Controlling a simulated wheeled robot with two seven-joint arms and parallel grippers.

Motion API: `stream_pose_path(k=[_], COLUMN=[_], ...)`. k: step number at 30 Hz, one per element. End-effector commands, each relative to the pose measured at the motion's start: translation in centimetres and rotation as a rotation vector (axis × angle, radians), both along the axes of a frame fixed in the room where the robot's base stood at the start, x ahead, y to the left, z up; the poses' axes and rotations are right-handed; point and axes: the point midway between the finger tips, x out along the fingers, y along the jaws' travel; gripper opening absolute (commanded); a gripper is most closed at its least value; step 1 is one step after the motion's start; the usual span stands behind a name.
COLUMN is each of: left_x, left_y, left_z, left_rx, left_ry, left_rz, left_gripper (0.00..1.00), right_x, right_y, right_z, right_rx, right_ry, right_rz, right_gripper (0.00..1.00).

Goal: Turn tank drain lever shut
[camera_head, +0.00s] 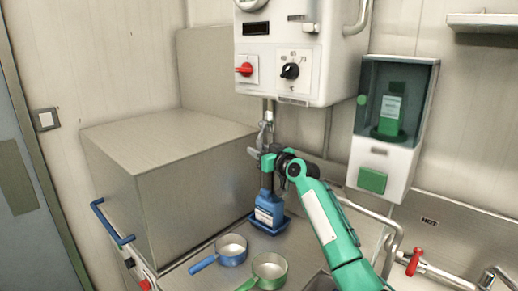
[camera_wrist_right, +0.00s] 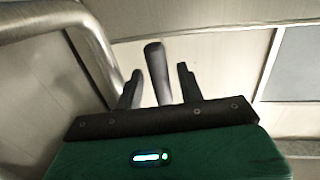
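The tank (camera_head: 290,60) is a white wall unit with dials on its front. A metal drain pipe with a valve (camera_head: 268,112) comes down from its underside. The drain lever (camera_wrist_right: 156,68) appears in the right wrist view as a dark, rounded bar standing between my fingers. My right gripper (camera_wrist_right: 159,84) is open around it, with a gap to each finger. In the head view my right gripper (camera_head: 262,149) is just below the valve, and the arm partly hides that area. My left gripper is not in view.
A blue bottle (camera_head: 268,211) stands in a blue tray below my right gripper. Blue (camera_head: 231,251) and green (camera_head: 269,270) pans are in front. A large metal box (camera_head: 190,190) is at left. A dispenser (camera_head: 388,120) and a curved pipe (camera_head: 398,232) are at right.

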Motion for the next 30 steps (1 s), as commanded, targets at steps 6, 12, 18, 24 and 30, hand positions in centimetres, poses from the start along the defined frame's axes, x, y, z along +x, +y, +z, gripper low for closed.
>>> stream_pose_path(k=[6,12,18,24,30], left_x=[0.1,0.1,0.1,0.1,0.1], left_y=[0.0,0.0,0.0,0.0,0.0], left_z=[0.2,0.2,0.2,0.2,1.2], left_rx=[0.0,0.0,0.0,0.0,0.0], left_ry=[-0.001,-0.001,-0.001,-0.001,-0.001], left_rz=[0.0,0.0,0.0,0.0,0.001], left_gripper=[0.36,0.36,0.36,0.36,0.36], right_x=[0.5,0.5,0.5,0.5,0.4], right_y=[0.4,0.4,0.4,0.4,0.2], right_z=[0.0,0.0,0.0,0.0,0.3], right_rx=[-0.001,-0.001,-0.001,-0.001,-0.021], right_ry=[0.0,0.0,0.001,0.002,0.02], right_rz=[0.0,0.0,0.0,0.0,-0.001], right_gripper=[0.38,0.38,0.05,0.0,0.0])
